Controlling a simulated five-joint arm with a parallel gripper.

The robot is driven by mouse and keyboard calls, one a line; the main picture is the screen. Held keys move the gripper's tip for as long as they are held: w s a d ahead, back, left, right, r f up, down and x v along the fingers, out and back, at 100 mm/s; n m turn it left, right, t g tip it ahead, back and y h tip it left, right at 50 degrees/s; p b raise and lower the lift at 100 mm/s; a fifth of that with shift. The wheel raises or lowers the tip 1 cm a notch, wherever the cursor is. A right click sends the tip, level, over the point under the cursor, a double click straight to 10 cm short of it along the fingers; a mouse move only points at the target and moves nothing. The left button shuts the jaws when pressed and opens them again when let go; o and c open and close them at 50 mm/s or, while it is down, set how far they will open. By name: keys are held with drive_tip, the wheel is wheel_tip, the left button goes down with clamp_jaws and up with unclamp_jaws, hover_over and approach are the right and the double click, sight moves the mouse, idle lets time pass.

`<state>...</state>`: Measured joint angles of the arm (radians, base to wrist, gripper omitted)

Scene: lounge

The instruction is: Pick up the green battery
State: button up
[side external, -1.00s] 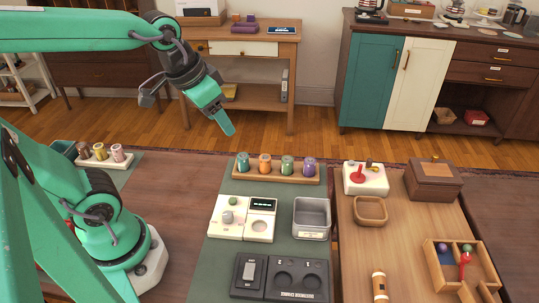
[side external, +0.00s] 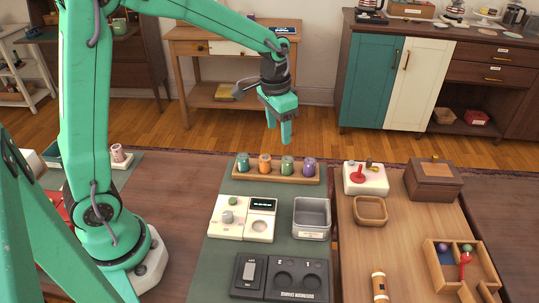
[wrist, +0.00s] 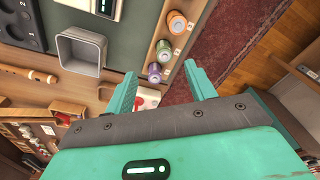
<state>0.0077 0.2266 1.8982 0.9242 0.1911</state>
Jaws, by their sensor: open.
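The green battery (side external: 287,166) stands upright in a wooden rack (side external: 275,179) on the green mat, between an orange battery (side external: 265,164) and a purple battery (side external: 309,167). A teal battery (side external: 243,163) stands at the rack's left end. My gripper (side external: 278,133) hangs above and behind the rack, open, with its fingers pointing down and nothing between them. In the wrist view, the green battery (wrist: 164,50) shows beyond the fingertips of my gripper (wrist: 159,70), with the purple battery (wrist: 155,72) nearer. The gripper does not touch any battery.
A grey bin (side external: 312,218) and a cream panel with a knob (side external: 228,217) stand in front of the rack. To the right are a white box with a red lever (side external: 365,179) and a wooden bowl (side external: 371,210).

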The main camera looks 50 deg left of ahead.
drive_tip(key=g, duration=0.1)
hover_over(287, 159)
drive_tip(key=shift+m, duration=0.3)
drive_tip(key=f, duration=0.6)
drive_tip(key=shift+w, duration=0.2)
drive_tip(key=shift+f, duration=1.25)
drive_tip(key=shift+f, duration=0.1)
drive_tip(key=shift+s+f, duration=0.15)
drive_tip(key=shift+f, duration=2.35)
drive_tip(key=c, duration=1.1)
